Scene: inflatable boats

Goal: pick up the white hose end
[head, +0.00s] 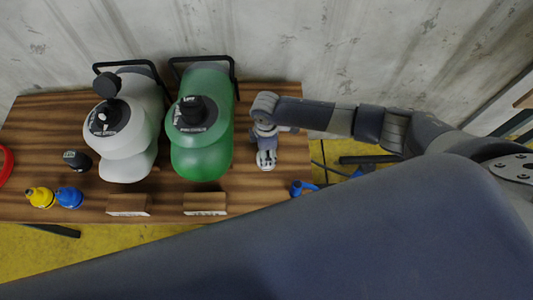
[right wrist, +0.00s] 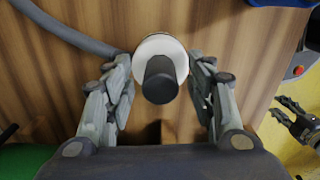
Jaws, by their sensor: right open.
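The white hose end (right wrist: 160,48) shows in the right wrist view as a round white piece with a dark cylindrical stub at its centre, above the wooden table. My right gripper (right wrist: 160,76) is open, with one finger on each side of it and a gap showing on both sides. In the head view my right gripper (head: 266,140) points down over the table's right end, where it mostly hides the hose end. Another gripper, apparently my left gripper (right wrist: 279,109), shows at the right edge of the right wrist view, its fingers apart and empty over the yellow floor.
A grey hose (right wrist: 70,30) runs at the upper left of the right wrist view. A green container (head: 203,145) and a white container (head: 130,150) stand left of the right gripper on the wooden table (head: 240,190). Yellow (head: 40,197) and blue (head: 69,197) caps lie further left.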

